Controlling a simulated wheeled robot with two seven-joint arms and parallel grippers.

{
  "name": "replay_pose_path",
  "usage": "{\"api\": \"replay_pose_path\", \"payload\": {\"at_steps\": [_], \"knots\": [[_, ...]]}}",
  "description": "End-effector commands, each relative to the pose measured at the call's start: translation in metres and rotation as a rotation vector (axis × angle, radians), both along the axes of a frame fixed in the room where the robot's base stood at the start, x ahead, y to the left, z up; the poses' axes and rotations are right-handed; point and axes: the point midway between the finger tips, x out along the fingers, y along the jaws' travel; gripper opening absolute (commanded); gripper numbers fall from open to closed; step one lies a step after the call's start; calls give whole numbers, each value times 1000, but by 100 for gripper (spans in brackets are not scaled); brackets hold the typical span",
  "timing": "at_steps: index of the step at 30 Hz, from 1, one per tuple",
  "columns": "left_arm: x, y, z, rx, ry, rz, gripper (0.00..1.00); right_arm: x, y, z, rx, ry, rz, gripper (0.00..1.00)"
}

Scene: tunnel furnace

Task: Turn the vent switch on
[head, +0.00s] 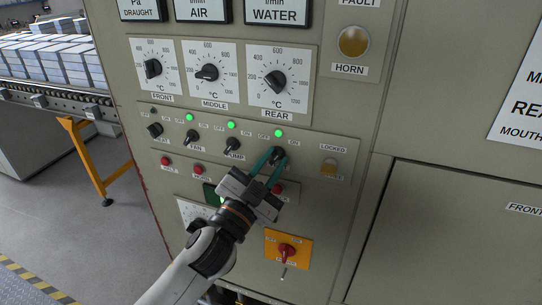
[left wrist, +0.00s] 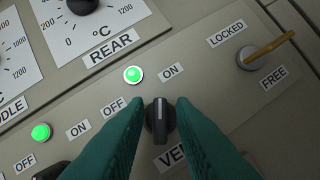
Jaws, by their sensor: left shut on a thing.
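The vent switch (head: 279,153) is a black rotary knob at the right of the switch row on the beige control panel. In the left wrist view the knob (left wrist: 160,118) sits between teal fingers, its white mark pointing up the picture, between the OFF and ON labels and leaning to the ON side of the panel's upright. The green lamp (left wrist: 134,74) above it is lit; it also shows in the head view (head: 279,133). My left gripper (head: 271,161) is shut on the knob. The VENT label is partly hidden by a finger. My right gripper is not in view.
The pump switch (head: 232,145) and fan switch (head: 191,136) stand to the left under lit green lamps. A key switch (head: 329,166) is close on the right. Three dials are above. Red buttons and a red rotary switch (head: 287,251) on a yellow plate are below.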

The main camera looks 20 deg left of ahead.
Motion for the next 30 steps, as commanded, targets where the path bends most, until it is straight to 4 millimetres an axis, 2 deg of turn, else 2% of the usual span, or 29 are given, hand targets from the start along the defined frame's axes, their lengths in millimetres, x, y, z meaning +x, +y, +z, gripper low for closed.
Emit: {"api": "replay_pose_path", "payload": {"at_steps": [1, 20, 21, 22, 30], "knots": [[0, 1, 5, 16, -7, 3, 0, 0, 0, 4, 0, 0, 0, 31], [0, 2, 4, 61, -11, 5, 0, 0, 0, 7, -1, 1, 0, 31], [0, 2, 4, 60, -11, 5, 27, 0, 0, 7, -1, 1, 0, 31], [0, 2, 4, 60, -11, 5, 31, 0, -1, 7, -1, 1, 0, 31], [0, 1, 1, 59, -6, 2, 31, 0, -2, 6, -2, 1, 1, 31]]}}
